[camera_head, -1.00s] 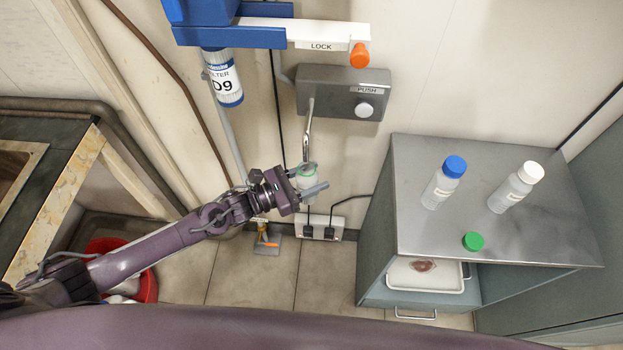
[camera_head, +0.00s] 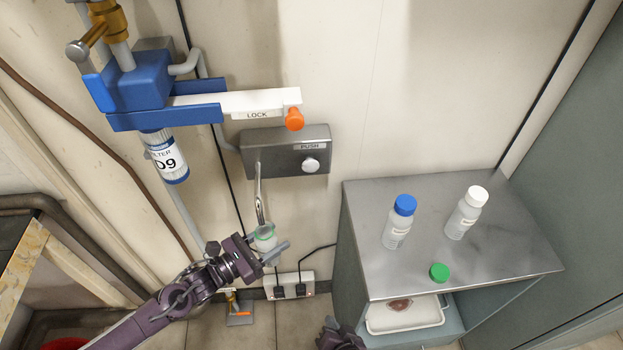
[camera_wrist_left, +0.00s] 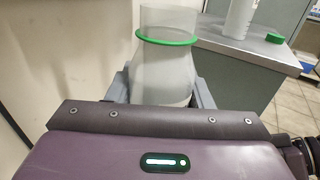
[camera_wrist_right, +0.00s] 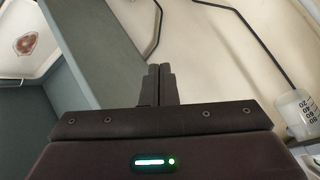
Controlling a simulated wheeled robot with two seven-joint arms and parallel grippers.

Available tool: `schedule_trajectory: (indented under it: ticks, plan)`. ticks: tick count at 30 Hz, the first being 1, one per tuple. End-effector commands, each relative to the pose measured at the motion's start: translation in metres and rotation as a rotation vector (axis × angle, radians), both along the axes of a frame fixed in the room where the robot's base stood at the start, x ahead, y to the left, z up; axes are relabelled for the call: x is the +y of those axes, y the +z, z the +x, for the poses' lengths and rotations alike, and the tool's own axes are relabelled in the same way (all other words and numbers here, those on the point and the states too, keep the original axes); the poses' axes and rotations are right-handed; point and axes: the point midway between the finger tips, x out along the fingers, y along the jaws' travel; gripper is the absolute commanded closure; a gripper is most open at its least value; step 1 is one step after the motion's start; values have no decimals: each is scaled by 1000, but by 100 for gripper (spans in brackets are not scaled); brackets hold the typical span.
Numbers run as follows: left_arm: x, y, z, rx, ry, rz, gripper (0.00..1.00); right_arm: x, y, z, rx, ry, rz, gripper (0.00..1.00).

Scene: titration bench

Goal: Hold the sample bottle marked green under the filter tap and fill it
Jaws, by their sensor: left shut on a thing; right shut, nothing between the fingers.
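The sample bottle (camera_head: 265,240) is translucent, has a green ring around its neck and no cap. My left gripper (camera_head: 264,250) is shut on it and holds it under the tip of the filter tap's curved spout (camera_head: 259,198). In the left wrist view the bottle (camera_wrist_left: 165,72) looks upright between the fingers. I cannot tell how much water is in it. The grey tap box (camera_head: 285,152) has a round PUSH button (camera_head: 310,164). My right gripper (camera_wrist_right: 159,75) is shut and empty; its arm end shows at the bottom of the head view.
The metal cabinet top (camera_head: 490,235) carries a blue-capped bottle (camera_head: 398,222), a white-capped bottle (camera_head: 466,213) and a loose green cap (camera_head: 439,272). A white tray (camera_head: 405,316) lies below. Above the tap are a D9 filter (camera_head: 166,160) and a LOCK lever (camera_head: 240,102) with an orange knob.

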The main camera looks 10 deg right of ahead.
Motion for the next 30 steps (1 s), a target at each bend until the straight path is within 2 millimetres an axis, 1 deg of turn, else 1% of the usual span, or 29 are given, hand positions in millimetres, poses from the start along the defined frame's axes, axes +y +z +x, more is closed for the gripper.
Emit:
schedule_trajectory:
  ticks: [1, 2, 3, 5, 6, 8, 9, 11, 12, 15, 18, 21, 24, 30]
  plan:
    - [0, 0, 0, 0, 0, 0, 76, 10, 25, 12, -54, -37, 62, 100]
    - [0, 0, 0, 0, 0, 0, 76, 15, 40, 18, -85, -59, 102, 100]
    - [0, 0, 0, 0, 0, 0, 76, 20, 59, 27, -125, -89, 155, 100]
    - [0, 0, 0, 0, 0, 0, 76, 28, 90, 38, -184, -133, 238, 100]
    - [0, 0, 0, 0, 0, 0, 76, 33, 110, 44, -224, -161, 296, 100]
    - [0, 0, 0, 0, 0, 0, 76, 38, 142, 52, -280, -201, 384, 100]
    - [0, 0, 0, 0, 0, 0, 76, 40, 163, 57, -318, -228, 444, 100]
    - [0, 0, 0, 0, 0, 0, 76, 43, 195, 62, -372, -265, 535, 100]
    - [0, 0, 0, 0, 0, 0, 76, 43, 214, 65, -405, -288, 592, 100]
    - [0, 0, 0, 0, 0, 0, 76, 42, 259, 69, -478, -339, 727, 100]
    - [0, 0, 0, 0, 0, 0, 76, 38, 292, 70, -532, -376, 834, 100]
    - [0, 0, 0, 0, 0, 0, 76, 35, 315, 70, -570, -399, 907, 100]
    - [0, 0, 0, 0, 0, 0, 76, 33, 326, 70, -588, -412, 946, 100]
    - [0, 0, 0, -1, 0, -1, 76, 32, 330, 70, -593, -416, 957, 100]
